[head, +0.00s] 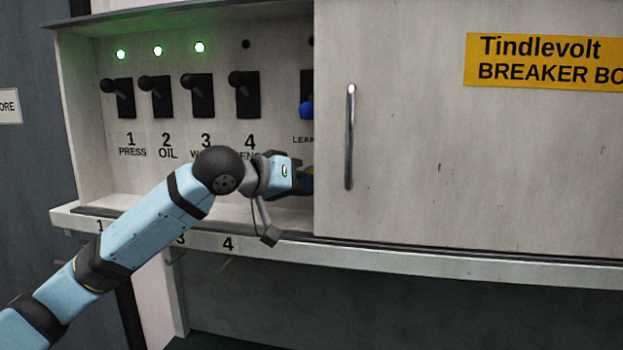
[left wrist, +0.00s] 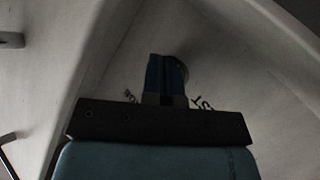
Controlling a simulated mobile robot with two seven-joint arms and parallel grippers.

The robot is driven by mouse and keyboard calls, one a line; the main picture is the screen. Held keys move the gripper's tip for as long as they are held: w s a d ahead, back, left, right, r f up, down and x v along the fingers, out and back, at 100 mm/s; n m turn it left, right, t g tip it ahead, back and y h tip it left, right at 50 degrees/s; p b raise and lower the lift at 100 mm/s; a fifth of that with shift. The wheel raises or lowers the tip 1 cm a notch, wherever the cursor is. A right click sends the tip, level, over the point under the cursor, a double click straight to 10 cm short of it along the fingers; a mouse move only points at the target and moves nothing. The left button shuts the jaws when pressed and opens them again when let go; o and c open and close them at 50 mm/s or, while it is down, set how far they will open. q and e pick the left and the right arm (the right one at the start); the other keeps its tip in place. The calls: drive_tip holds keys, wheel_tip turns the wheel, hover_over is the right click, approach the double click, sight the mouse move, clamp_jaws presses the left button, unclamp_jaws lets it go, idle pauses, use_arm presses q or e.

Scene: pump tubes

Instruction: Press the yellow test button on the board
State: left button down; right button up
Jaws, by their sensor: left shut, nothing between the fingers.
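The breaker board's back panel (head: 205,140) shows at the left of the head view, inside an open cabinet. My left gripper (head: 303,180) reaches into the cabinet, right at the edge of the sliding door. In the left wrist view its fingers (left wrist: 166,80) are shut and empty, pointing at the pale panel. A small yellow-orange patch, perhaps the yellow test button (head: 309,186), shows beside the fingers in the head view. In the left wrist view a dark rounded shape (left wrist: 182,72) sits behind the fingertips, with part-hidden lettering around it. I cannot tell whether they touch. My right gripper is not in view.
The sliding door (head: 420,160) with a vertical handle (head: 350,135) covers the right part. Several black levers (head: 203,97) stand above numbered labels; three green lamps (head: 158,50) are lit. A blue-knobbed lever (head: 306,108) sits just above my gripper. A ledge (head: 330,251) runs below.

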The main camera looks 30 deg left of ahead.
use_arm(q)
drive_tip(key=shift+s+d, duration=0.1)
drive_tip(key=shift+s, duration=0.3)
drive_tip(key=shift+s, duration=0.1)
drive_tip(key=shift+s+d, duration=0.2)
drive_tip(key=shift+s, duration=0.6)
drive_tip(key=shift+s+d, duration=0.2)
drive_tip(key=shift+s, duration=0.55)
drive_tip(key=shift+s+d, duration=0.2)
drive_tip(key=shift+s, duration=0.6)
